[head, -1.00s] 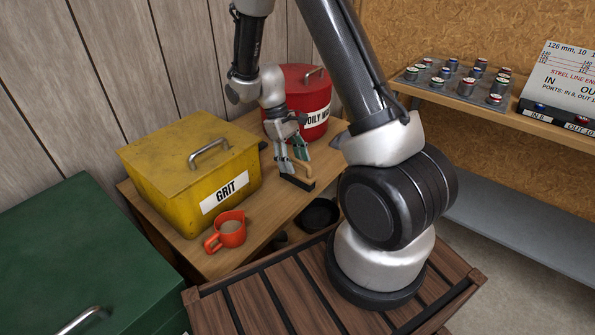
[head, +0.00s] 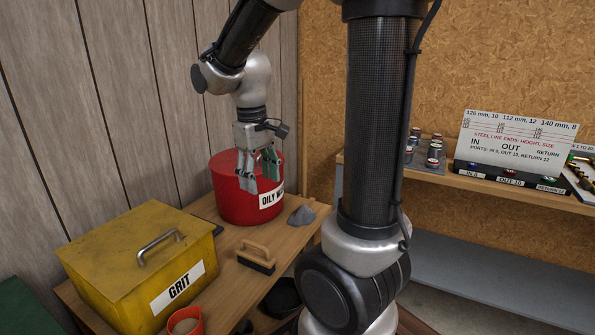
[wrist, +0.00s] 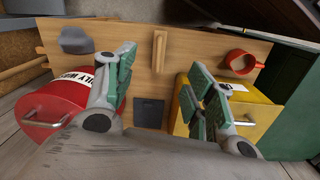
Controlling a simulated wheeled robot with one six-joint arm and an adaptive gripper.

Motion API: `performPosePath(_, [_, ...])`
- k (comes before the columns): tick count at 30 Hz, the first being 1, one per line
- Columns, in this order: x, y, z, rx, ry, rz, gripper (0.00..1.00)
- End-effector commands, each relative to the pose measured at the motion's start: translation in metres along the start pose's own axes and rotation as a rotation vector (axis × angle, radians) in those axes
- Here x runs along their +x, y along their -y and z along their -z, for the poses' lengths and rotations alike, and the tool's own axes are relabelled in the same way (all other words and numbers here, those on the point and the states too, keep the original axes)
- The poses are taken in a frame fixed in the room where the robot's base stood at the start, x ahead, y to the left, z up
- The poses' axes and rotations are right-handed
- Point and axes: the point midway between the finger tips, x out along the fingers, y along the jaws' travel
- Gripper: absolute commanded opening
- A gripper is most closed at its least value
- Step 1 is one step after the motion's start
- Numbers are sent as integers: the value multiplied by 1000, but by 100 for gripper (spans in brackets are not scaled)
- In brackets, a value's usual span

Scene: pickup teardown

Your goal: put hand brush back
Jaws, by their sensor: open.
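The hand brush (head: 256,258) has a pale wooden handle and a dark bristle strip. It rests bristles down on the wooden bench between the yellow grit box (head: 142,262) and the bench's front edge. My gripper (head: 260,182) is open and empty, raised above the bench in front of the red oily waste can (head: 232,208), apart from the brush. In the wrist view the brush (wrist: 159,50) shows beyond the open fingers (wrist: 160,76), near the bench's edge. A dark flat square (wrist: 149,112) lies on the bench nearer the wall.
A grey crumpled lump (head: 301,215) lies on the bench right of the can. An orange mug (wrist: 240,62) stands beside the grit box. A black bowl (head: 284,293) sits below the bench's front edge. A shelf (head: 478,183) with small canisters and a sign is at right.

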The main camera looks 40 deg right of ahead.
Motion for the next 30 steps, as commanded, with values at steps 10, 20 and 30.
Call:
performPosePath(10, [-55,5,-97,145,-280,8,54])
performPosePath(20, [-60,10,-135,202,-395,14,54])
performPosePath(30, [-60,10,-136,203,-397,14,54])
